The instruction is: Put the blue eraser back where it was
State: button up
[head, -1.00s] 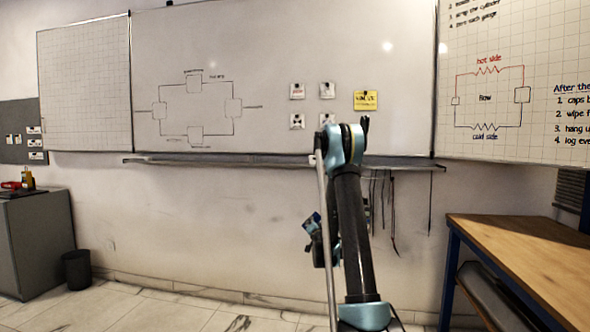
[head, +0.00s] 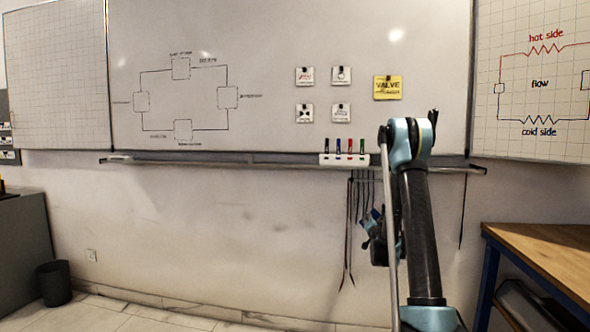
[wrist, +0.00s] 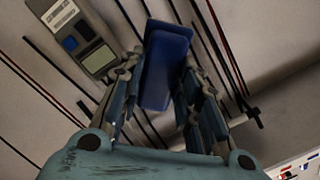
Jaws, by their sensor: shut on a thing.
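The blue eraser (wrist: 166,65) is between the two fingers of my gripper (wrist: 160,85) in the wrist view, and both fingers close on its sides. In the head view my gripper (head: 372,238) hangs low in front of the wall, below the whiteboard ledge (head: 215,160), partly hidden by my own arm. A small blue patch there seems to be the eraser, too small to tell surely. The ledge carries a white holder (head: 330,159) with several coloured markers. The ledge to the left of the holder looks bare; part of it to the right is behind my arm.
Several dark cords (head: 351,225) hang below the ledge near my gripper. A grey handheld device (wrist: 82,38) shows close to my gripper in the wrist view. A wooden table (head: 545,250) stands at right. A bin (head: 54,283) and grey cabinet (head: 22,245) stand at left.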

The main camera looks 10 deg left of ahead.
jog(key=shift+w, duration=0.45)
jog(key=shift+r, duration=0.1)
